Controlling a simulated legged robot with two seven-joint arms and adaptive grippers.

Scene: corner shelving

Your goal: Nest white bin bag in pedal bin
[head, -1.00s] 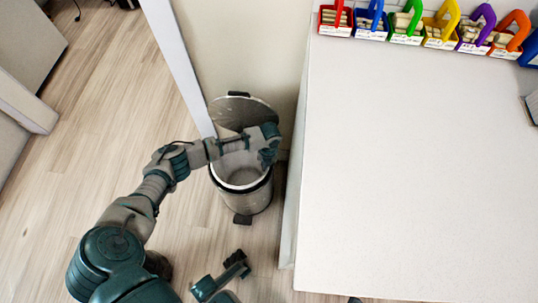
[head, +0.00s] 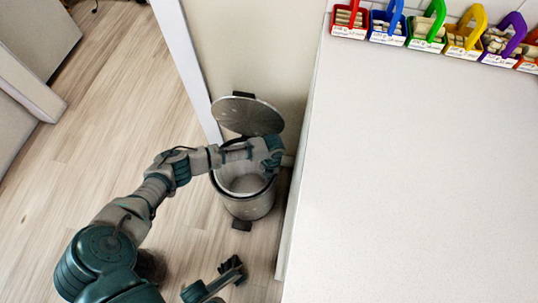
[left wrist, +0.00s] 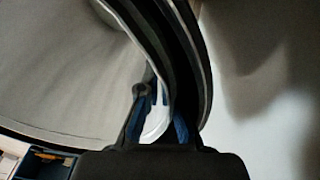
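The pedal bin (head: 250,207) stands on the floor against the wall, its round dark lid (head: 248,117) raised. A pale lining (head: 243,183) shows inside the bin; I cannot tell bag from inner wall in the head view. My left gripper (head: 270,165) is at the right side of the bin's mouth. In the left wrist view, its blue-padded fingers (left wrist: 161,110) stand apart around a glossy white strip (left wrist: 155,122) beside the bin's dark curved rim (left wrist: 188,60). The rim hides part of the right finger, so its grip is unclear. My right gripper (head: 232,270) is low in front of the bin, empty.
A large white counter (head: 415,170) rises just right of the bin, with several coloured-handled baskets (head: 407,28) along its back. A white post (head: 187,70) stands behind the bin at left. The wooden floor (head: 110,120) at left is clear.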

